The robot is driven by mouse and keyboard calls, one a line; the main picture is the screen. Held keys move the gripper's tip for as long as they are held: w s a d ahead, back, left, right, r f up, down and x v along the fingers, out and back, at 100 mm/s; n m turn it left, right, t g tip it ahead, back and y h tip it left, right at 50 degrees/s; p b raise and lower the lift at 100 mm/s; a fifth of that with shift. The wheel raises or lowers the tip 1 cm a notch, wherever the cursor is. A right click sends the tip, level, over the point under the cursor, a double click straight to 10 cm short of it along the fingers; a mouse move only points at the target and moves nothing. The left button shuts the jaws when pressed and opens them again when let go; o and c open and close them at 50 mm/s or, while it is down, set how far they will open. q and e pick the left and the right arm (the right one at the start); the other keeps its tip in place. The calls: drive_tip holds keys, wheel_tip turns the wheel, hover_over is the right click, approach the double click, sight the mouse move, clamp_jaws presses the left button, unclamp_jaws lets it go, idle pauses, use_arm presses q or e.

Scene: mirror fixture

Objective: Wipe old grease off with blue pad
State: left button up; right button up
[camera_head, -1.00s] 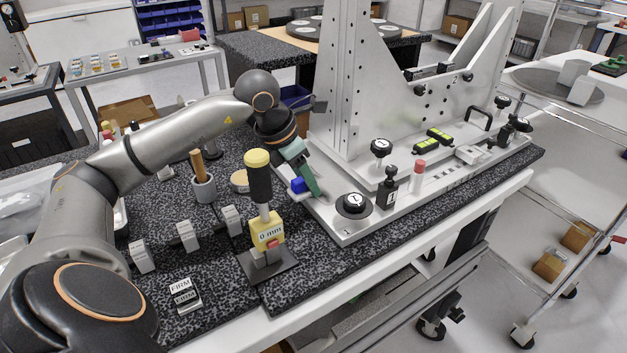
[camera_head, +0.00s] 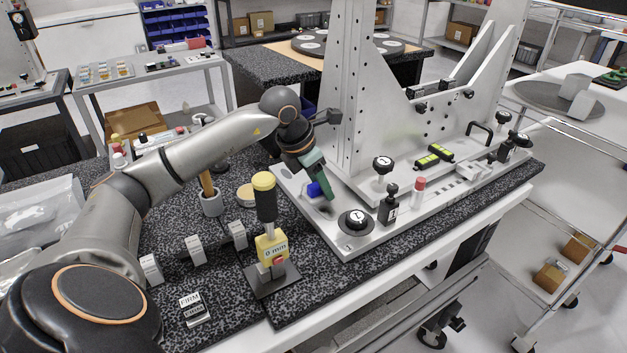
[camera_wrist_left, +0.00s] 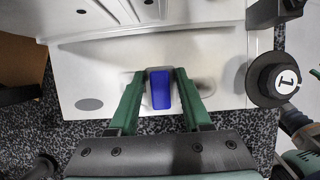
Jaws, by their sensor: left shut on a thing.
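The blue pad (camera_head: 314,189) is in my left gripper (camera_head: 324,192), at the left end of the pale metal base plate (camera_head: 352,249) of the fixture. The left wrist view shows the blue pad (camera_wrist_left: 160,89) between the two green fingers of the left gripper (camera_wrist_left: 160,78), over the plate. I cannot tell whether the pad presses on the plate. Faint greyish smears (camera_wrist_left: 205,86) show beside the fingers, and a dark grey oval patch (camera_wrist_left: 89,104) lies to the left. The fingers hide part of the surface. My right gripper is out of view.
A black knob marked 1 (camera_head: 356,221) stands on the plate close by. The tall metal upright (camera_head: 349,90) rises behind the gripper. A yellow-topped tool (camera_head: 265,200) on a stand, marked 0 mm, and a brush cup (camera_head: 210,202) are to the left.

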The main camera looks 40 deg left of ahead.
sight(305, 191)
use_arm(q)
drive_tip(key=shift+w+d+r+p, duration=0.1)
drive_tip(key=shift+w+d+p, duration=0.2)
drive_tip(key=shift+w+p, duration=0.4)
drive_tip(key=shift+w+d, duration=0.2)
drive_tip(key=shift+w, duration=0.55)
drive_tip(key=shift+w+p, duration=0.1)
drive_tip(key=shift+p, duration=0.2)
drive_tip(key=shift+w+a+r, duration=0.15)
drive_tip(key=shift+a+r, duration=0.15)
drive_tip(key=shift+a, duration=0.15)
drive_tip(key=shift+w+a+r, duration=0.15)
drive_tip(key=shift+a+r, duration=0.1)
drive_tip(key=shift+a, duration=0.2)
drive_tip(key=shift+s+a+f, duration=0.3)
drive_tip(key=shift+s+f, duration=0.05)
drive_tip(key=shift+f, duration=0.1)
drive_tip(key=shift+s+a+b, duration=0.2)
drive_tip(key=shift+s+b, duration=0.4)
drive_tip(key=shift+s, duration=0.55)
drive_tip(key=shift+s+a+f+b, duration=0.15)
drive_tip(key=shift+s+a+b, duration=0.05)
drive_tip(key=shift+s+b, duration=0.4)
drive_tip(key=shift+s+a+f+b, duration=0.1)
drive_tip(key=shift+s+a+b, duration=0.1)
drive_tip(key=shift+s+b, duration=0.35)
drive_tip(key=shift+s+a+b, duration=0.15)
drive_tip(key=shift+s+b, duration=0.2)
drive_tip(key=shift+s, duration=0.4)
drive_tip(key=shift+r, duration=0.15)
